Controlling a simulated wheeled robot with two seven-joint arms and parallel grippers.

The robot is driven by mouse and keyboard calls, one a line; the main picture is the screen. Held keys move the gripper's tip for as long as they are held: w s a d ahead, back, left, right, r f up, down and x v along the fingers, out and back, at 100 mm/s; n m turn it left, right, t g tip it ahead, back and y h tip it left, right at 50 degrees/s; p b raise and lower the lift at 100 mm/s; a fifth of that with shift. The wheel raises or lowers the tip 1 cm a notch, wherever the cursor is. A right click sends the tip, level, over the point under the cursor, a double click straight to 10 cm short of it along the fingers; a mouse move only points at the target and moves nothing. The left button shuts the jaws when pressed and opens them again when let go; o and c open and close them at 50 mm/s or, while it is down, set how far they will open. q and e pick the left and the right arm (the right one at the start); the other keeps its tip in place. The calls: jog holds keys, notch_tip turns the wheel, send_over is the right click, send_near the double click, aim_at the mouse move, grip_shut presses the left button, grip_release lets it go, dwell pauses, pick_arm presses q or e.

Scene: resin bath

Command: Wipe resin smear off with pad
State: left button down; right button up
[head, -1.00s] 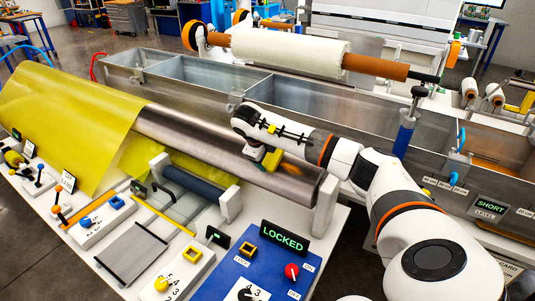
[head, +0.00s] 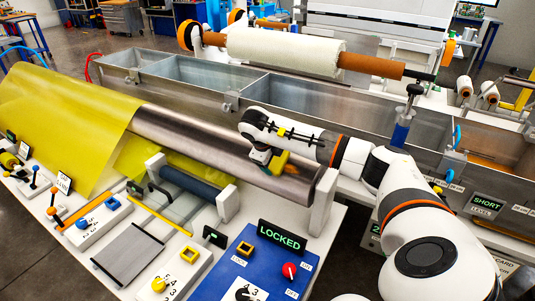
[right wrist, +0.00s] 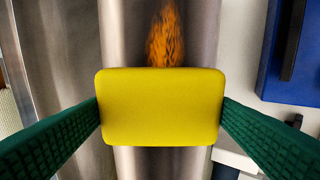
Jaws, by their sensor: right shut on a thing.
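The yellow pad (right wrist: 160,106) is held between the two green fingers of my right gripper (right wrist: 160,118), which is shut on it. In the head view the pad (head: 279,162) is at the right part of the bare steel roller (head: 190,137), against or just above its surface; I cannot tell which. The orange resin smear (right wrist: 181,38) lies on the roller just beyond the pad's upper edge in the right wrist view. My left gripper is not in view.
Yellow film (head: 65,120) covers the roller's left part. In front is a bench with knobs, a blue panel (head: 240,272) and a sign reading LOCKED (head: 282,240). Behind runs a long metal trough (head: 310,97), with a white roll (head: 285,53) above it.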

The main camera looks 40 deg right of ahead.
jog(key=shift+s+d+f, duration=0.1)
jog(key=shift+s+d, duration=0.1)
jog(key=shift+s, duration=0.55)
jog(key=shift+s+d+r, duration=0.1)
jog(key=shift+s+d, duration=0.15)
jog(key=shift+s, duration=0.5)
jog(key=shift+s+d+f, duration=0.1)
jog(key=shift+s+d, duration=0.1)
jog(key=shift+s, duration=0.55)
jog(key=shift+s+d+f+b, duration=0.1)
jog(key=shift+s+d+b, duration=0.15)
jog(key=shift+s, duration=0.35)
jog(key=shift+s+d+r+b, duration=0.1)
jog(key=shift+s+b, duration=0.15)
jog(key=shift+s, duration=0.35)
jog(key=shift+s+d+f+b, duration=0.1)
jog(key=shift+s+d+b, duration=0.15)
jog(key=shift+s, duration=0.35)
jog(key=shift+a, duration=0.1)
jog(key=shift+w+a, duration=0.3)
jog(key=shift+w, duration=0.7)
jog(key=shift+w+a, duration=0.25)
jog(key=shift+w, duration=0.7)
